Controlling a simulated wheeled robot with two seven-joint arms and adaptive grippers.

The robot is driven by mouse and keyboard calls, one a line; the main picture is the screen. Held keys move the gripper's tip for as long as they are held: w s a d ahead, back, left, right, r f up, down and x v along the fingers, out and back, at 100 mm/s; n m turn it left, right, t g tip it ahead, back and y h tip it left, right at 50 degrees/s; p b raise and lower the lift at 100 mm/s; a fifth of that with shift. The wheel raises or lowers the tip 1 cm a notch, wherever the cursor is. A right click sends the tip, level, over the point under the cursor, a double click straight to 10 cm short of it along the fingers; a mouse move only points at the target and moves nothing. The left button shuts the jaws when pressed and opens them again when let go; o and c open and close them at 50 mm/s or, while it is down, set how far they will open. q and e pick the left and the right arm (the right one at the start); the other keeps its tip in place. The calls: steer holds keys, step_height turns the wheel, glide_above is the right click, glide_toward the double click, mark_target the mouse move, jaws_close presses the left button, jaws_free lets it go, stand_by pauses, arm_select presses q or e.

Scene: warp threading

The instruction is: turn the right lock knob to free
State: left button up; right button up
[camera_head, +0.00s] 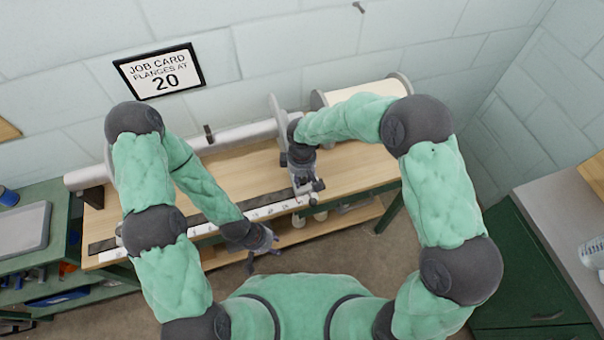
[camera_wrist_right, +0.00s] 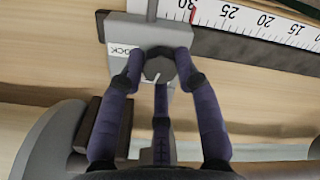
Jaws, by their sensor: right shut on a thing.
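In the right wrist view, the right lock knob (camera_wrist_right: 158,68) is a small dark faceted knob with a white mark on its face. It sits on a grey block (camera_wrist_right: 205,42) beside the ruler, and a partly covered label (camera_wrist_right: 122,50) ending in "OCK" is left of it. My right gripper (camera_wrist_right: 160,78) is shut on the knob, with fingers on both sides and one below. In the head view my right gripper (camera_head: 306,184) is at the ruler's right part, hiding the knob. My left gripper (camera_head: 263,248) hangs empty in front of the bench edge, its fingers apart.
A white ruler (camera_head: 268,211) runs along the bench front (camera_head: 240,172). Behind it are a grey roller (camera_head: 228,138) with a round flange (camera_head: 281,116) and a cream spool (camera_head: 350,95). A job card (camera_head: 160,72) on the wall reads "FLANGES AT 20". The floor before the bench is clear.

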mark_target(302, 179)
steer(key=shift+n+p, duration=0.55)
steer(key=shift+n, duration=0.75)
steer(key=o, duration=1.1)
steer(key=shift+o, duration=0.2)
step_height(302, 179, up, 12)
